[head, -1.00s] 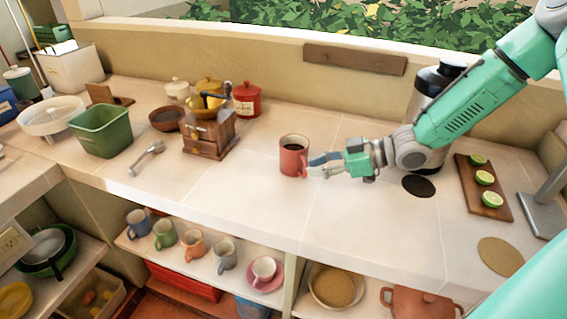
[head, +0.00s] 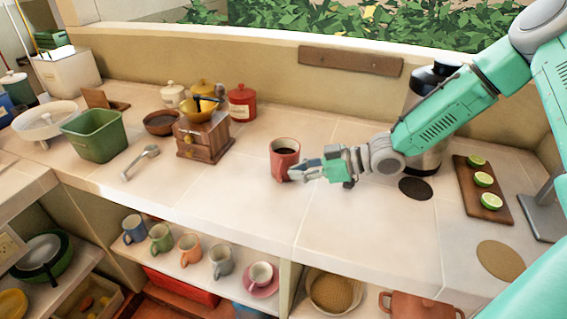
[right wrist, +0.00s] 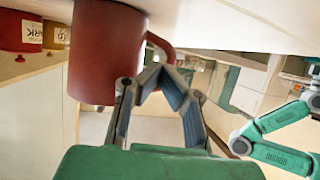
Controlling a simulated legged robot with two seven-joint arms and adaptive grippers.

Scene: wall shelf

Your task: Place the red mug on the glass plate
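The red mug (head: 284,166) stands upright on the counter and holds something dark. My right gripper (head: 292,174) is at its right side. In the right wrist view the mug (right wrist: 104,55) appears upside down, and the right gripper's fingertips (right wrist: 157,72) come together at its handle, so it looks shut on the handle. The exact contact is small and partly hidden. I cannot pick out a clearly glass plate. A pink saucer (head: 275,288) under a pink cup is on the shelf below. My left gripper is not in view.
A wooden grinder (head: 203,144), a red canister (head: 242,104) and a green bin (head: 95,139) stand left of the mug. Several mugs line the lower shelf (head: 185,261). A board of limes (head: 490,215) lies at right. The counter in front of the mug is clear.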

